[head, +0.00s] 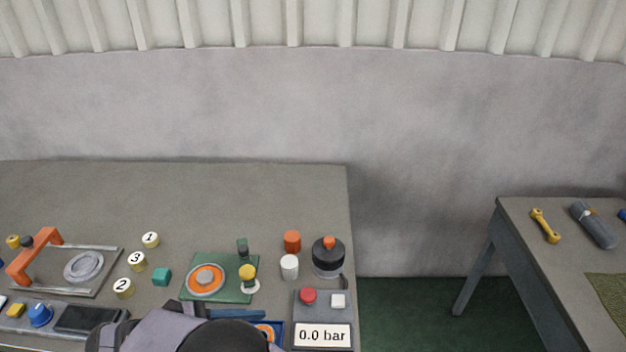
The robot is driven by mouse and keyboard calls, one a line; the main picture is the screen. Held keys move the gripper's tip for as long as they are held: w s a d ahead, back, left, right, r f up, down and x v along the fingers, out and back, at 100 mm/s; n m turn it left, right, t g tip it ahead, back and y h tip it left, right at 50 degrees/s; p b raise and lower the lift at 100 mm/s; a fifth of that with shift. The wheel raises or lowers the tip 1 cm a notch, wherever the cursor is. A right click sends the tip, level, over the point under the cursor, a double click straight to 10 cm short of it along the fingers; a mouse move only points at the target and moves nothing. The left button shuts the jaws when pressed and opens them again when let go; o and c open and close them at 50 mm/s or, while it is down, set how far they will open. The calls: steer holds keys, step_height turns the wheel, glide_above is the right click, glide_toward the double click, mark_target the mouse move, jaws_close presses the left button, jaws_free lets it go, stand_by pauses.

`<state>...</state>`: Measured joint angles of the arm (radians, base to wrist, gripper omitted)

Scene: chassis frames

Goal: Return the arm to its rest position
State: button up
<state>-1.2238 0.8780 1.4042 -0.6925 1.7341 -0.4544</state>
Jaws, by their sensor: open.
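Part of my own arm (170,330) shows at the bottom edge of the head view, left of centre, as grey-purple links with a dark round part. It covers some of the bench's front area. My gripper and its fingertips are not in the picture, so I cannot see where they are or whether anything is near them.
The grey bench (190,195) is bare at the back. It holds a green plate (235,291) with an orange disc, numbered cylinders (138,261), a tray (100,258) with an orange handle, and a gauge box (322,312) reading 0.0 bar. Another table (515,212) stands right, across a gap.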

steer(key=d+m+g, duration=0.1)
steer(key=d, duration=0.1)
steer(key=w+d+m+g, duration=0.1)
steer(key=d, duration=0.2)
steer(key=w+d+m+g, duration=0.1)
steer(key=d+m, duration=0.1)
steer(key=d, duration=0.1)
steer(key=shift+w+d+r+g+y, duration=0.2)
steer(key=shift+w+r+g+y, duration=0.1)
steer(key=shift+r, duration=0.1)
steer(key=d+m+g, duration=0.1)
steer(key=d, duration=0.1)
steer(key=d+m+g+y+p, duration=0.1)
steer(key=d+m, duration=0.1)
steer(key=d, duration=0.1)
steer(key=s+d+m+g+y, duration=0.1)
steer(key=d+m, duration=0.1)
steer(key=d, duration=0.1)
steer(key=shift+d+r, duration=0.1)
steer(key=s+d+m+y+p, duration=0.1)
steer(key=s+d+m+y, duration=0.2)
steer(key=d+m+y, duration=0.1)
steer(key=s+d+m+t+y+p, duration=0.1)
steer(key=s+d+m+y, duration=0.2)
steer(key=d+m, duration=0.4)
steer(key=shift+s+m+y+p, duration=0.15)
steer(key=shift+m+y+p, duration=0.25)
steer(key=shift+m+y, duration=0.45)
steer(key=shift+a, duration=0.1)
